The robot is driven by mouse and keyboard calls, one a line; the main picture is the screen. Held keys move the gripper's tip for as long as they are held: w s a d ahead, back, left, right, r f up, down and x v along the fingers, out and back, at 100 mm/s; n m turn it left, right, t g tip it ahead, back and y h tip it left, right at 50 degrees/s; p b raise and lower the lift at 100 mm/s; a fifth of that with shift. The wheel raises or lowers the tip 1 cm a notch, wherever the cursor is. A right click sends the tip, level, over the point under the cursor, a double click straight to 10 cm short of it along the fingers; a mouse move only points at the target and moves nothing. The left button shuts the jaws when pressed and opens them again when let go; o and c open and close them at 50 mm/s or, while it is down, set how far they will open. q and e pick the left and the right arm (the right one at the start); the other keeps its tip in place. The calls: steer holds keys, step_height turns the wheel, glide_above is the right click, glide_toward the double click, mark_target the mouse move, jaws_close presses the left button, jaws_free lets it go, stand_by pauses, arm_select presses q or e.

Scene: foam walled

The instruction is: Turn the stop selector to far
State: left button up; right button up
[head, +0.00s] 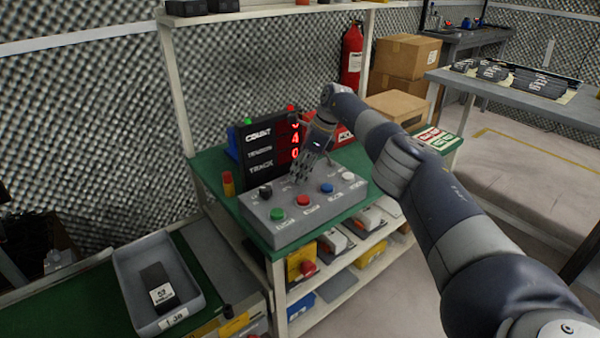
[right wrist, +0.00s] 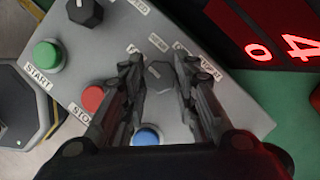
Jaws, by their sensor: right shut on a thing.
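A grey control box (head: 290,222) stands on the green bench top with green, red, blue and white buttons along its front. My right gripper (head: 297,181) reaches down to its rear middle. In the right wrist view my right gripper (right wrist: 158,72) is shut on a dark selector knob (right wrist: 160,74), a finger on each side. Labels around this knob are partly hidden by the fingers, and its setting is hard to read. A second black knob (head: 265,191) sits at the box's left end, and shows in the right wrist view (right wrist: 85,12). My left gripper is out of view.
A black display (head: 260,154) with red digits stands close behind the box. A red fire extinguisher (head: 351,55) and cardboard boxes (head: 405,60) are behind. A grey tray (head: 130,285) is at lower left. The bench's shelves hold bins.

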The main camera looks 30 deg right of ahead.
stand_by(0.3)
steer(key=o, duration=1)
steer(key=v, duration=1.2)
steer(key=shift+w+a, duration=0.1)
